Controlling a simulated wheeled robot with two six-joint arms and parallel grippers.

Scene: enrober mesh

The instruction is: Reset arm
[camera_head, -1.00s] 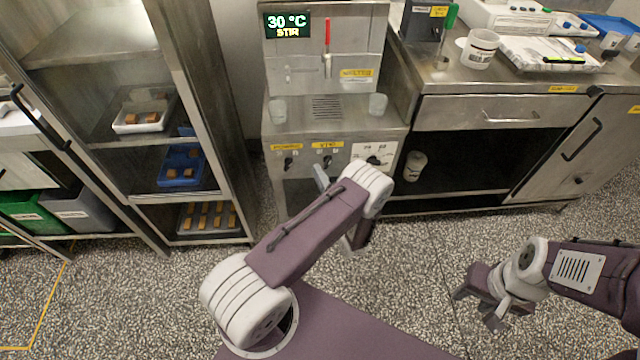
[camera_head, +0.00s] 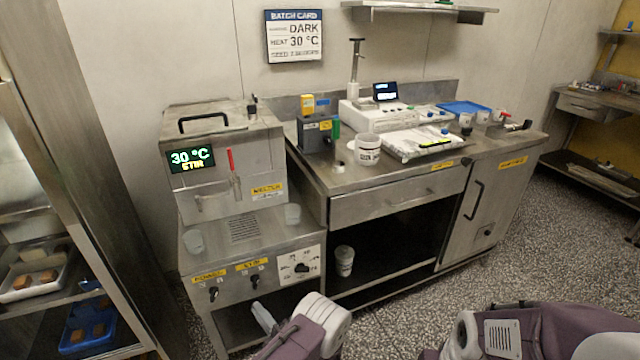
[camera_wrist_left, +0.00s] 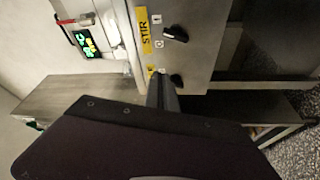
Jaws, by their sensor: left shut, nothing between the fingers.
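My left gripper (camera_head: 265,318) shows as a grey tip in front of the melter's lower panel. It is shut and empty. My purple and white left forearm hides part of it. In the left wrist view the narrow fingers (camera_wrist_left: 163,92) point at the panel near its black knobs; I cannot tell whether they touch it. The melter (camera_head: 232,165) has a lit display (camera_head: 190,159) reading 30 °C STIR, and a red-handled lever (camera_head: 231,162). The dial (camera_head: 301,267) is right of the knobs. My right arm is at the bottom right, its gripper almost wholly cut off.
A steel counter (camera_head: 400,190) right of the melter holds a white tub (camera_head: 367,149), a scale-like device (camera_head: 385,112) and a blue tray (camera_head: 465,108). Another tub (camera_head: 344,261) stands on the open shelf below. A steel rack (camera_head: 75,200) stands at left. Speckled floor is free at right.

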